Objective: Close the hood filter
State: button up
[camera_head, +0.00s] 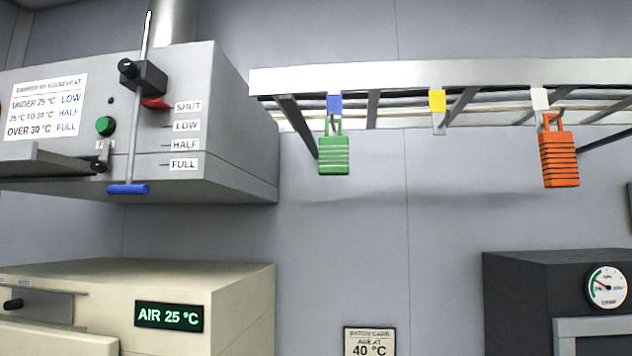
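The grey hood (225,130) is on the wall at upper left. A grey tray-like panel (35,163), possibly the filter, juts out from its lower front, with a small dark knob (98,167) near its right end. I cannot tell how far it stands out. A thin metal rod (134,140) with a blue handle (128,189) hangs through a black block with a knob (142,76). A red pointer (155,104) is level with the SHUT label (187,107); LOW, HALF and FULL are below. My gripper is not in view.
A green button (105,126) and a temperature chart (45,107) are on the hood. A cream cabinet (235,285) below shows AIR 25 °C (169,316). A rack (350,77) at right holds a green padlock (333,155) and an orange padlock (559,160). A dark cabinet (525,285) has a gauge (606,287).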

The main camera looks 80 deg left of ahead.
aim_at(21, 159)
jog(key=u, duration=4.45)
jog(key=k, duration=0.5)
jog(key=u, duration=0.9)
jog(key=i, duration=0.6)
jog(key=z, duration=0.4)
